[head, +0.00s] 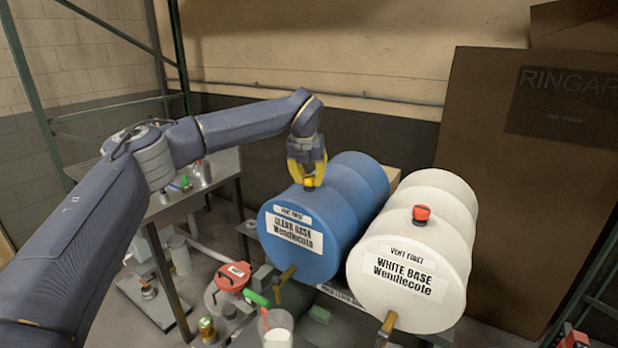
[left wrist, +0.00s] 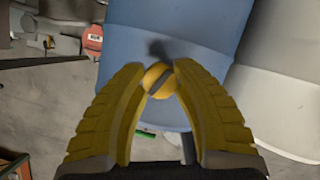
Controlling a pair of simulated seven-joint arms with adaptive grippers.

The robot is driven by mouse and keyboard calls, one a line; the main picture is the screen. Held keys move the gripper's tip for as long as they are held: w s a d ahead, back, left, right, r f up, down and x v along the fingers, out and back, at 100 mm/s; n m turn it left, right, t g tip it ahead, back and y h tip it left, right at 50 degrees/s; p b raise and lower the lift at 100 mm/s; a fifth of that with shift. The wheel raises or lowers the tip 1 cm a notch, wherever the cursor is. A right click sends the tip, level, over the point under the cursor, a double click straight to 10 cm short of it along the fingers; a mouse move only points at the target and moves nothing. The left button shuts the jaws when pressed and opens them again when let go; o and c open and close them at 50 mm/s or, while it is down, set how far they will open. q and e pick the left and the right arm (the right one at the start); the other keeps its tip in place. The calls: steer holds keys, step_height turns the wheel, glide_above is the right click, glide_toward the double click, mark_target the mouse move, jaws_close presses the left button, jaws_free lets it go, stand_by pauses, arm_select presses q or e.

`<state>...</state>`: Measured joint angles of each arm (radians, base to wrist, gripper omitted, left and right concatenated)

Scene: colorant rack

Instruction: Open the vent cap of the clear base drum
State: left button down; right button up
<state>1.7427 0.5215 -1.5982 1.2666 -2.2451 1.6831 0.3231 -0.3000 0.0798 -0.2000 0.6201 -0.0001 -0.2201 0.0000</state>
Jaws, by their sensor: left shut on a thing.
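The clear base drum (head: 318,222) is a blue drum lying on its side, labelled "CLEAR BASE Wendlecote". It also shows in the left wrist view (left wrist: 190,30). My left gripper (head: 308,183) has yellow fingers and reaches down onto the top of this drum near its front end. In the left wrist view the fingertips (left wrist: 160,80) are shut on the vent cap (left wrist: 159,82), a small round yellow cap with a dark slot across it. Whether the cap is turned cannot be told. My right gripper is not in view.
A white base drum (head: 440,230) with a red vent cap (head: 421,213) lies close on the right. Brass taps (head: 283,275) stick out at the drums' fronts. A red-lidded container (head: 233,277) stands below left. A brown cabinet (head: 530,180) stands at the right.

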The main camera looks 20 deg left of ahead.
arm_select(q)
steer(key=n+y, duration=0.1)
steer(key=n, duration=0.3)
steer(key=shift+n+g+y, duration=0.3)
steer(key=shift+n+y, duration=0.1)
stand_by(0.5)
steer(key=c, duration=0.9)
jaws_free()
steer(key=v, duration=1.2)
steer(key=shift+w, duration=0.1)
